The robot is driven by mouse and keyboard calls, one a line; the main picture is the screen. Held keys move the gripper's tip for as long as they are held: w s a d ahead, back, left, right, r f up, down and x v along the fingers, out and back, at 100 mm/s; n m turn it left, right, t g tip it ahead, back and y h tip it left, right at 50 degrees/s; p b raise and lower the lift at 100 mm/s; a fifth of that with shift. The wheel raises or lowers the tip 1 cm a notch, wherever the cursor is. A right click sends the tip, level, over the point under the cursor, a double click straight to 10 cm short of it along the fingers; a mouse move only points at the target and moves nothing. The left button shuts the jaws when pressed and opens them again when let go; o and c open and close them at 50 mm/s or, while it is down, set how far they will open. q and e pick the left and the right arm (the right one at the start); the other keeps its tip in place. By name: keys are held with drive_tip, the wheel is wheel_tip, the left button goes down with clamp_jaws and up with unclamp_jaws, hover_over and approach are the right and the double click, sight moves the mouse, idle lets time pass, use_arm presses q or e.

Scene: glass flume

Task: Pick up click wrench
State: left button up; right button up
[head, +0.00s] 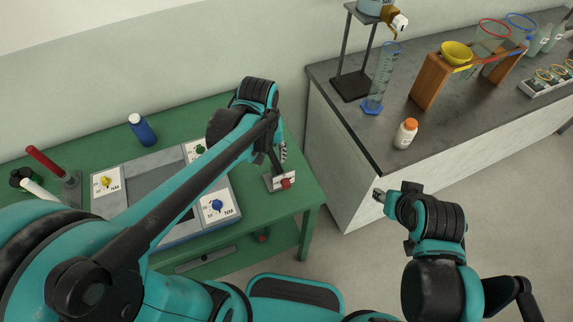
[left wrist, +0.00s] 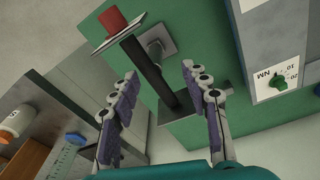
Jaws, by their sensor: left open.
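A black bar with a red end (head: 287,183) and a white plate stands at the right end of the green table; I take it as the click wrench but cannot be sure. In the left wrist view its black shaft (left wrist: 143,66) runs slantwise, in line with the gap between my fingers. My left gripper (head: 277,153) is open and empty, above the bar's base; its two fingers also show in the left wrist view (left wrist: 160,70). Whether the shaft is between the fingers or below them is unclear. My right gripper (head: 380,196) hangs over the floor, its jaw state unclear.
The green table (head: 315,190) carries a grey panel with yellow, green and blue knobs (head: 217,206). A blue bottle (head: 142,129) and a red-handled tool (head: 46,161) stand at left. A dark bench holds a cylinder (head: 382,80), a white bottle (head: 406,133) and a wooden rack (head: 432,80).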

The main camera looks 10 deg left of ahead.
sight(277, 159)
use_arm(q)
drive_tip(key=shift+w+d+f, duration=0.25)
drive_tip(key=shift+d, duration=0.1)
drive_tip(key=shift+w+d+f+g, duration=0.4)
drive_tip(key=shift+w+f+g, duration=0.2)
drive_tip(key=shift+f, duration=0.1)
drive_tip(key=shift+d+f+n, duration=0.1)
drive_tip(key=shift+f+n, duration=0.1)
drive_tip(key=shift+n, duration=0.1)
wheel_tip(277, 159, down, 2)
drive_tip(key=shift+b, duration=0.45)
drive_tip(key=f+b, duration=0.1)
drive_tip(key=f, duration=0.2)
drive_tip(key=f+b, duration=0.1)
drive_tip(key=f, duration=0.1)
drive_tip(key=shift+w+a+f+b, duration=0.25)
drive_tip(key=shift+a+f+b, duration=0.1)
drive_tip(key=shift+a, duration=0.05)
drive_tip(key=shift+r, duration=0.1)
clamp_jaws()
